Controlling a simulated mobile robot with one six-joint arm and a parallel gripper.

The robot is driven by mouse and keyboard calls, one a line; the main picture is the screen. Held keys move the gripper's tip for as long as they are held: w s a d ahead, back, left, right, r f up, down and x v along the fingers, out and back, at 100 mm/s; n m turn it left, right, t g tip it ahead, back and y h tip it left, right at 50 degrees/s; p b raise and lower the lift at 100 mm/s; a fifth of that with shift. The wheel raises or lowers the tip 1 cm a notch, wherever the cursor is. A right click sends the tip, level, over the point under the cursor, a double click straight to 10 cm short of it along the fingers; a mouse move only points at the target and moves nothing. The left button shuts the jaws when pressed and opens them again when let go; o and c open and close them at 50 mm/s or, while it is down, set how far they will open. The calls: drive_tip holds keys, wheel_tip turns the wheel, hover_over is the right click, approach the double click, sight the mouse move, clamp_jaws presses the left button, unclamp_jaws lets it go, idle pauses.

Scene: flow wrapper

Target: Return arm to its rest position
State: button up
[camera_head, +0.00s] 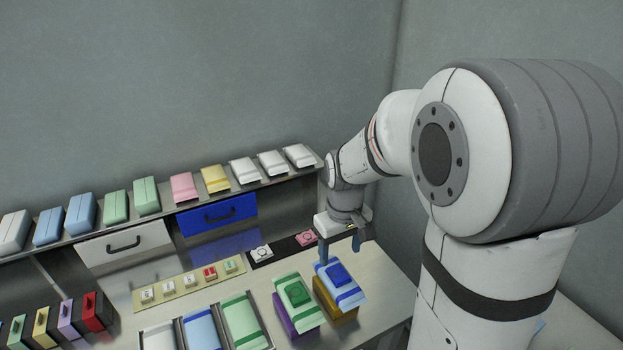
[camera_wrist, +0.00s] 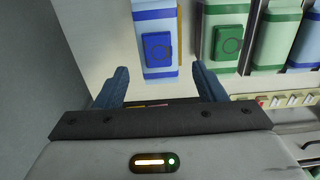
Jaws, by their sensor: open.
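My gripper (camera_head: 340,243) is open and empty. In the head view it hangs above the table, just behind the blue-and-white pack (camera_head: 340,285), which lies on a yellow block with a blue square piece on top. The wrist view shows the two blue fingers (camera_wrist: 155,88) spread apart, with the blue-and-white pack (camera_wrist: 155,20) ahead of them and nothing between them. My arm reaches from the right side of the head view down to the table.
A green-and-white pack (camera_head: 299,302) on a purple block stands left of the blue one. A shelf (camera_head: 165,228) with several packs runs along the back wall. A button panel (camera_head: 190,284) and bins of packs lie left. Coloured holders stand far left.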

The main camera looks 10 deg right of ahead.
drive_tip(key=s+r+m+t, duration=0.3)
drive_tip(key=s+r, duration=0.5)
drive_tip(key=s, duration=0.5)
drive_tip(key=shift+s+d+m, duration=0.25)
drive_tip(key=shift+s+m, duration=0.05)
drive_tip(key=shift+s, duration=0.1)
idle(0.8)
